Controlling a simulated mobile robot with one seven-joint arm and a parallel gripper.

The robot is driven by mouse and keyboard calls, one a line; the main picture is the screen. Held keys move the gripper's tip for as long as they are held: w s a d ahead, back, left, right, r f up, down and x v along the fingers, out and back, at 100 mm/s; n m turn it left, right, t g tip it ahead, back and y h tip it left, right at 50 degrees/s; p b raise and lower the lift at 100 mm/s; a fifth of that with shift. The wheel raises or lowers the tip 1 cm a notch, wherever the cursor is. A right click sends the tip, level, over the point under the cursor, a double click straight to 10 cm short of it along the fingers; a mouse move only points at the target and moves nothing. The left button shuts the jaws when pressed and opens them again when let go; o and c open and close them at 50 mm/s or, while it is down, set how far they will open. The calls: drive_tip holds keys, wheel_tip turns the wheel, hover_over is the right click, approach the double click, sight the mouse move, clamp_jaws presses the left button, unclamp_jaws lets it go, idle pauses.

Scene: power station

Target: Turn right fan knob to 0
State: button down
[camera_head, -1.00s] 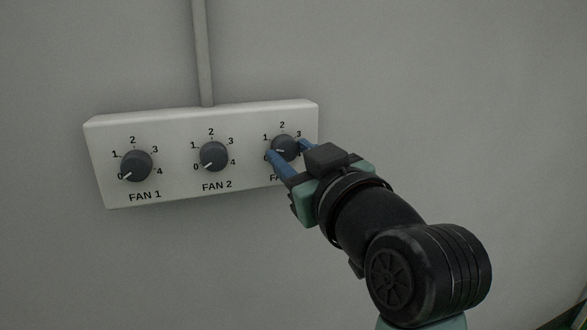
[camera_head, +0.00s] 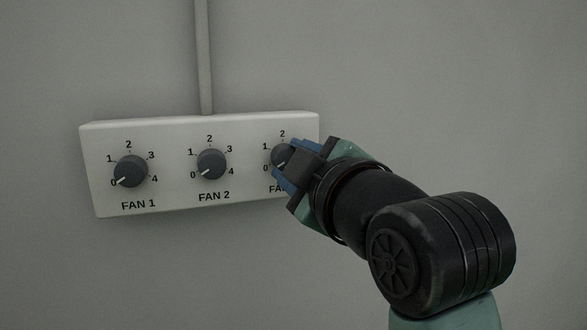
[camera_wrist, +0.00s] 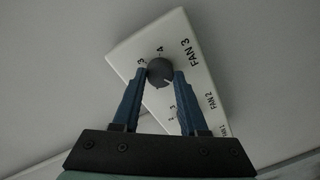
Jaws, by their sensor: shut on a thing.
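The right fan knob, FAN 3 (camera_head: 279,154), is a round dark grey dial with a white pointer line at the right end of the panel. In the head view its pointer lies toward the 0 side, but my gripper (camera_head: 287,169) hides part of the dial and its scale. In the wrist view the knob (camera_wrist: 159,70) sits between the blue fingertips of my gripper (camera_wrist: 163,75), which is shut on it. The pointer there runs down and right, beside the right finger. The 3 and 4 marks show; the 0 mark is hidden.
The white panel (camera_head: 160,202) on the grey wall also carries the FAN 1 knob (camera_head: 131,171) and FAN 2 knob (camera_head: 211,164), both pointing to 0. A vertical conduit (camera_head: 204,60) rises from the panel. The wall around it is clear.

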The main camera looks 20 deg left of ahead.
idle(0.5)
drive_tip(key=shift+c, duration=2.2)
unclamp_jaws()
drive_tip(key=b+v, duration=0.1)
drive_tip(key=v, duration=1.2)
